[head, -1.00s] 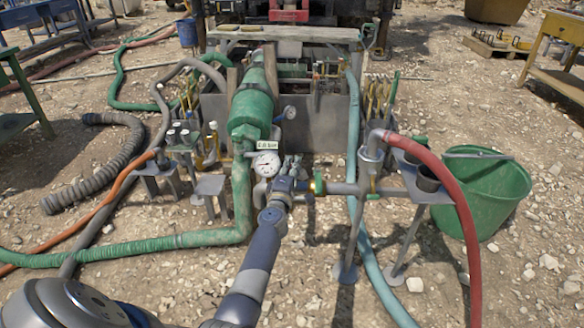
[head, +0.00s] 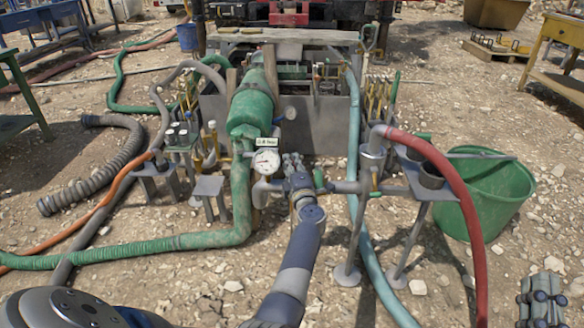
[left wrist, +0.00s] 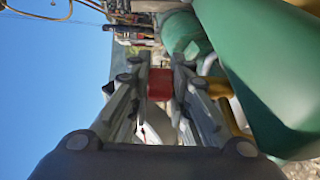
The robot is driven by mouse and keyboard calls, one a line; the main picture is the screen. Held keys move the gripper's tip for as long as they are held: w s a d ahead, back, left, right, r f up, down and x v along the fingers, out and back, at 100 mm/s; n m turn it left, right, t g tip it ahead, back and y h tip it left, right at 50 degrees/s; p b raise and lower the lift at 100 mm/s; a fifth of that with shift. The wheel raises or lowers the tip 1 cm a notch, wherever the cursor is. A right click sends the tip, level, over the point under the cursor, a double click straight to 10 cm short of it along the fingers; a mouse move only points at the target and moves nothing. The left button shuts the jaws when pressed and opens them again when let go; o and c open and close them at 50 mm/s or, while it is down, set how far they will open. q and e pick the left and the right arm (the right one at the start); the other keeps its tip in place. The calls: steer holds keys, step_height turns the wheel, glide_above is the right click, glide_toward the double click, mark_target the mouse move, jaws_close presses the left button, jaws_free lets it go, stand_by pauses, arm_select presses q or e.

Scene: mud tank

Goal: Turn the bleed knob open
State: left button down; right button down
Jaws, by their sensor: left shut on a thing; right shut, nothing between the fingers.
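My left gripper (head: 292,160) reaches up the middle of the head view, just right of a white pressure gauge (head: 266,161) on the pipework. In the left wrist view the left gripper (left wrist: 160,82) is shut on a small red knob (left wrist: 160,85), taken to be the bleed knob. Its fingers hide the knob in the head view, and its turn angle cannot be read. My right gripper (head: 543,297) is shut and empty at the lower right, over the gravel.
A green vessel (head: 252,105) stands behind the gauge. A red hose (head: 455,185), a teal hose (head: 368,235) and a green bucket (head: 490,200) lie to the right. Gravel in front is open.

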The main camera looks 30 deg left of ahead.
stand_by(0.3)
arm_select(q)
steer(key=c, duration=1.5)
jaws_free()
